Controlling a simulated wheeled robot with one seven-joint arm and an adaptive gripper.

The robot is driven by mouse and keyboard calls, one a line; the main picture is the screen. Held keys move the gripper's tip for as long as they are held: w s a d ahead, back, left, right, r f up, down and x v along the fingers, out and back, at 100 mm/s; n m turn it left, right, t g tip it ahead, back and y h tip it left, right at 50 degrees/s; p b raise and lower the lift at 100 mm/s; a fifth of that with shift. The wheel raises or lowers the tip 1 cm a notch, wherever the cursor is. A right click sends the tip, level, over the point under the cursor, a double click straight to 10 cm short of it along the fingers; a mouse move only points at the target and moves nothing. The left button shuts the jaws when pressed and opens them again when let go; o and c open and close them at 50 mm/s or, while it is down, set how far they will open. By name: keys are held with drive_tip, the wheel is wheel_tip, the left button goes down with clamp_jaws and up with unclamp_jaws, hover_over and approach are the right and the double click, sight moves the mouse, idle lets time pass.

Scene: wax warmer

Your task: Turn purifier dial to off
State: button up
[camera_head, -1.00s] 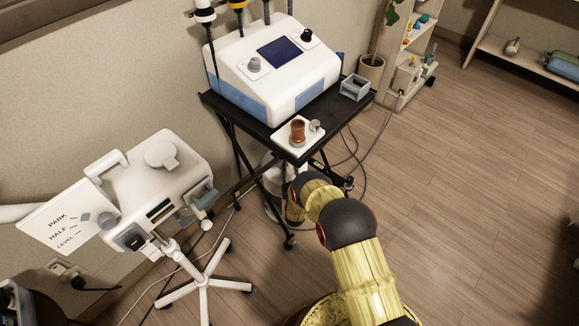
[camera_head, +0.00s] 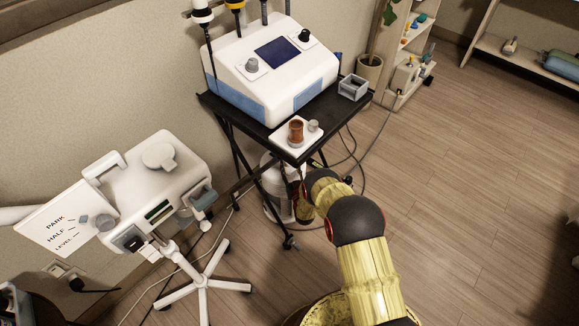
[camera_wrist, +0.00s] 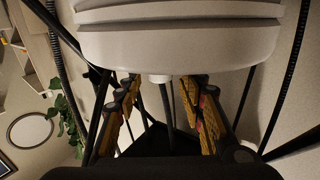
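A white rounded unit, perhaps the purifier (camera_head: 270,180), stands on the floor under the black cart in the head view, partly hidden by the cart legs and my arm. In the wrist view a large white ridged body (camera_wrist: 180,42) fills the top. A short pale stub (camera_wrist: 158,79) sticks out below it, between my fingers in the picture; I cannot tell whether it is the dial. My gripper (camera_wrist: 165,95) is open, with its fingers apart and nothing seen held. In the head view my gripper is hidden behind my arm and the cart.
The black cart (camera_head: 238,111) carries a white console (camera_head: 273,70) with two knobs and a tray (camera_head: 311,138) with a brown cup. A white device (camera_head: 160,180) on a wheeled stand is at left. Cables hang near the cart. The floor at right is clear.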

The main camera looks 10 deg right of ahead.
drive_tip(key=shift+o, duration=0.2)
drive_tip(key=shift+s, duration=0.1)
drive_tip(key=s, duration=1.1)
drive_tip(key=shift+s, duration=0.4)
drive_tip(key=shift+d, duration=0.1)
